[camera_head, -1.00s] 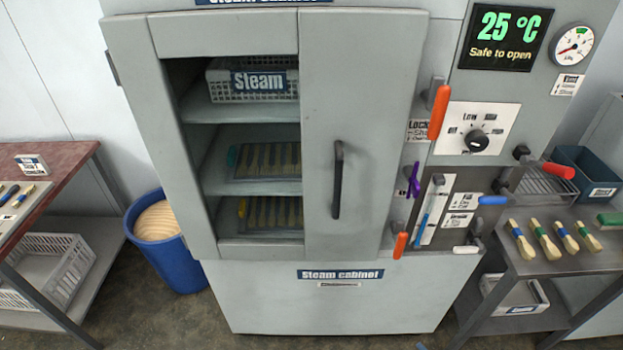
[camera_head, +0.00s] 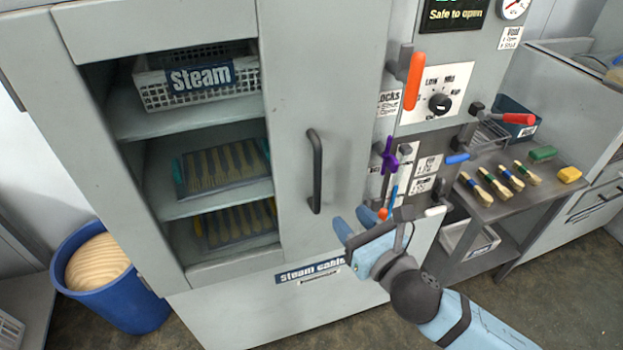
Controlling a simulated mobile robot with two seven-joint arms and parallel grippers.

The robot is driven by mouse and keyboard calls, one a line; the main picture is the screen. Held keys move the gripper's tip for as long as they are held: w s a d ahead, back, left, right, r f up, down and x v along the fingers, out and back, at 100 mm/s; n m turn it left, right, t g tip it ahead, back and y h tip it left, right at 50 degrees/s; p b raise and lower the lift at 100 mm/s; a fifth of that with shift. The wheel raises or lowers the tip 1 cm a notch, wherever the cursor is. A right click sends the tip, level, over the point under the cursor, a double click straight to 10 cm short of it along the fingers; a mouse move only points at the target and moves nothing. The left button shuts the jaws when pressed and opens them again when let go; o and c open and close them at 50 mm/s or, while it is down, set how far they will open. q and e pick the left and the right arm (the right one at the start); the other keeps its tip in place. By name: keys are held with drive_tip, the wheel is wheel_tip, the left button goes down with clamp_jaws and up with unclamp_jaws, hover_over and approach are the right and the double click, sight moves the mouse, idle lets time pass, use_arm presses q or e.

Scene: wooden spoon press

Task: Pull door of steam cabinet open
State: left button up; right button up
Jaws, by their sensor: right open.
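The grey steam cabinet door (camera_head: 345,90) fills the middle of the head view and looks flush with the cabinet front. Its dark upright bar handle (camera_head: 318,172) is on the panel right of the shelves. The shelves show at the left, and I cannot tell whether glass covers them. My right gripper (camera_head: 355,222) is open and empty, low and to the right of the handle's lower end, apart from it. It hides part of the cabinet's lower right front. My left gripper is not in view.
An orange lever (camera_head: 413,80) and a purple knob (camera_head: 388,155) are right of the door. A side table (camera_head: 515,215) with several brushes stands at the right. A blue bin (camera_head: 125,305) stands on the floor at the left. The display (camera_head: 455,14) reads "Safe to open".

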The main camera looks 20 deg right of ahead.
sight(320, 184)
drive_tip(key=p+x, duration=0.2)
drive_tip(key=x, duration=0.9)
drive_tip(key=shift+w+a, duration=0.1)
drive_tip(key=shift+w, duration=0.05)
drive_tip(key=shift+w+a, duration=0.2)
drive_tip(key=shift+w, duration=0.4)
clamp_jaws()
